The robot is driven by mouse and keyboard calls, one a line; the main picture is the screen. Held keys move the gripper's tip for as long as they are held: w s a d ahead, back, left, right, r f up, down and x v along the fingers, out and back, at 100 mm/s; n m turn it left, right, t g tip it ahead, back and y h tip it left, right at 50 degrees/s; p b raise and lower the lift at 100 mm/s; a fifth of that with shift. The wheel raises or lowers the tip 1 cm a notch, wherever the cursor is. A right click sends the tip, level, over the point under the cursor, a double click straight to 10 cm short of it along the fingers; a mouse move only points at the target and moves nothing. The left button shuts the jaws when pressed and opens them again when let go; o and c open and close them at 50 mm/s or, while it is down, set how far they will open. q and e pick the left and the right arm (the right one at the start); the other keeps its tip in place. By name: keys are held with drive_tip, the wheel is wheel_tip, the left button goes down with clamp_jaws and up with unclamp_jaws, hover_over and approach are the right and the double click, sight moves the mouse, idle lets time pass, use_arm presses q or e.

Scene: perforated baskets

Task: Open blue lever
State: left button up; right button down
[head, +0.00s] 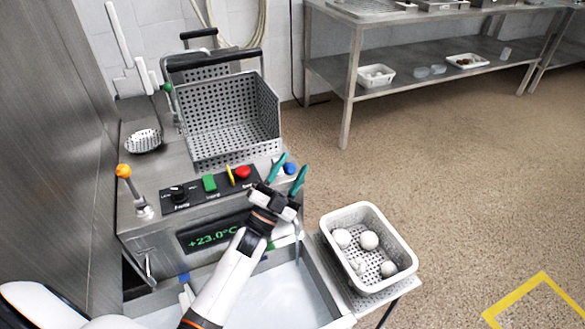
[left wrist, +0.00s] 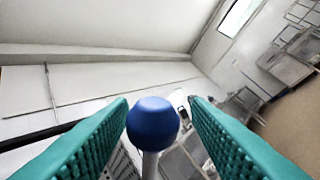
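The blue lever's round knob (head: 291,168) shows at the right end of the control panel. In the left wrist view the blue knob (left wrist: 152,123) sits on a pale rod, between the two teal fingers. My left gripper (head: 293,163) reaches over the panel's right end with its fingers spread around the knob. In the left wrist view the left gripper (left wrist: 159,99) is open, with visible gaps between the knob and both fingers. The lower part of the lever is hidden by the gripper in the head view. My right gripper is not in view.
An orange-tipped lever (head: 124,172) stands at the panel's left end. Between are a green button (head: 209,183) and a red button (head: 243,171). A perforated basket (head: 212,117) stands behind the panel. A white basket (head: 400,243) with several pale balls is at right.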

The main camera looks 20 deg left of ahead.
use_arm(q)
drive_tip(key=shift+r, duration=0.1)
drive_tip(key=shift+s+a+f, duration=0.1)
drive_tip(key=shift+s+f, duration=0.2)
drive_tip(key=shift+s, duration=0.1)
drive_tip(key=s+a+f+p, duration=0.1)
drive_tip(key=s+a+p, duration=0.1)
drive_tip(key=s, duration=1.1)
drive_tip(key=shift+s+a+p, duration=0.25)
drive_tip(key=shift+a+p, duration=0.15)
drive_tip(key=shift+p, duration=0.25)
